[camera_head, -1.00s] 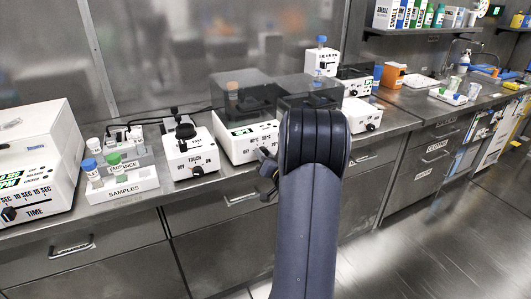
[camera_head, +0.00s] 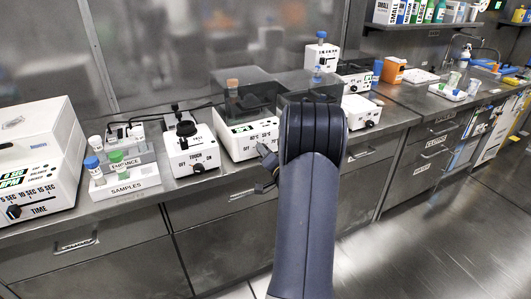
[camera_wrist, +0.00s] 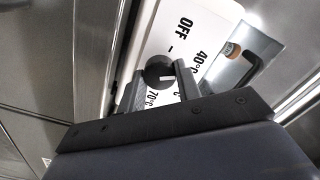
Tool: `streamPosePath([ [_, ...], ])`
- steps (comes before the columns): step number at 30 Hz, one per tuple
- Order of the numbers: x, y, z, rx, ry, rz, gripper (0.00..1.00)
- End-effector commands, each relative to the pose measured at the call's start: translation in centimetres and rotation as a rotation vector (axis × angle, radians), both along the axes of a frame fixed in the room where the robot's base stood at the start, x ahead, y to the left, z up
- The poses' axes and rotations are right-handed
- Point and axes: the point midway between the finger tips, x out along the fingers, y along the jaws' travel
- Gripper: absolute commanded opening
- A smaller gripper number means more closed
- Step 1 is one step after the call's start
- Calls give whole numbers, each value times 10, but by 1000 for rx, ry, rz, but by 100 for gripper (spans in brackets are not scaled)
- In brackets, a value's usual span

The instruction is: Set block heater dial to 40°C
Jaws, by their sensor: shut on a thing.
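The block heater (camera_head: 236,146) is a white box on the counter, with a dark display and a front panel of temperature marks. The panel reads OFF, 40°C and 70°C, and another label is partly covered by a finger. My gripper (camera_wrist: 160,80) has one dark finger on each side of the dial and is shut on it. In the head view my gripper (camera_head: 266,162) is at the heater's front right, partly hidden by my arm.
Left of the heater stand a white OFF/TOUCH device (camera_head: 196,158), a samples rack (camera_head: 124,186) with capped tubes, and a large white machine with a TIME knob (camera_head: 30,170). More white devices (camera_head: 361,112) stand to its right. Drawers with handles (camera_head: 432,154) line the counter front.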

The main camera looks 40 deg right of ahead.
Motion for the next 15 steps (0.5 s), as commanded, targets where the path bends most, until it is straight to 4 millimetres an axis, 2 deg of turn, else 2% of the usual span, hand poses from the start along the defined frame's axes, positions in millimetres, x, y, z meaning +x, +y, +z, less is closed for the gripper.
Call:
streamPosePath([
  [6, 0, 0, 0, 0, -1, -1, 9],
  [7, 0, 0, 0, 0, -1, -1, 34],
  [15, 0, 0, 0, -1, 0, 0, 54],
])
